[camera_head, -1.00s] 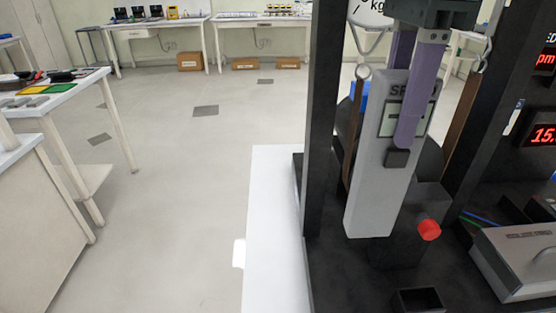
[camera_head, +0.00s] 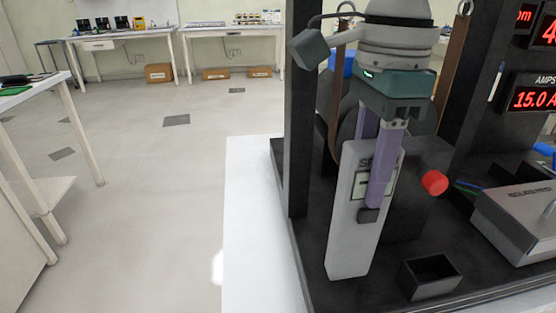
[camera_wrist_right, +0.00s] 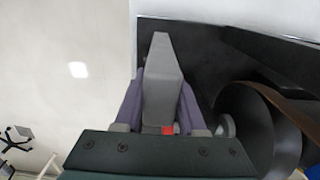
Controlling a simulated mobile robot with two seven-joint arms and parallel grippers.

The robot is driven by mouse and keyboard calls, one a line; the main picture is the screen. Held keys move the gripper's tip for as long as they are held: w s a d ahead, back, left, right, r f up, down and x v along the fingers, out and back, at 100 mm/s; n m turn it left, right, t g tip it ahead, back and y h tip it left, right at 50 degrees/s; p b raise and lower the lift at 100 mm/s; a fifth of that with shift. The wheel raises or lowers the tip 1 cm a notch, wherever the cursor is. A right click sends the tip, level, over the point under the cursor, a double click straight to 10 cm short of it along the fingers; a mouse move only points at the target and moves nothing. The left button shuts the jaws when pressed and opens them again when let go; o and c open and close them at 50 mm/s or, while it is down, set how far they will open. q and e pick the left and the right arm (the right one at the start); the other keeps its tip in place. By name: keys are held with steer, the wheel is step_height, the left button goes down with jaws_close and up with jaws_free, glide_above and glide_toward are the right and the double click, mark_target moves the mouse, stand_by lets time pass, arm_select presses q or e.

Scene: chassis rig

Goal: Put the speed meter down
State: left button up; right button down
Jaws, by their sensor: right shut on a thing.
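The speed meter (camera_head: 350,235) is a long light-grey box with a small display, partly covered by the fingers. My right gripper (camera_head: 374,205) is shut on it and holds it nearly upright, slightly tilted, over the black base of the rig. I cannot tell whether its lower end touches the base. In the right wrist view the meter (camera_wrist_right: 161,85) sits between the two purple fingers (camera_wrist_right: 161,105) and points away from the camera. My left gripper is not in view.
A small open black box (camera_head: 430,277) stands on the rig base right of the meter. A red knob (camera_head: 434,183) and a grey box (camera_head: 520,220) are further right. A black post (camera_head: 299,120) rises at left. The white table edge (camera_head: 250,230) is bare.

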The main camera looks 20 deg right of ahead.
steer(key=shift+f+b, duration=0.75)
steer(key=shift+f, duration=0.85)
steer(key=shift+c, duration=2.4)
jaws_free()
step_height(320, 180, up, 12)
steer(key=shift+r, duration=0.25)
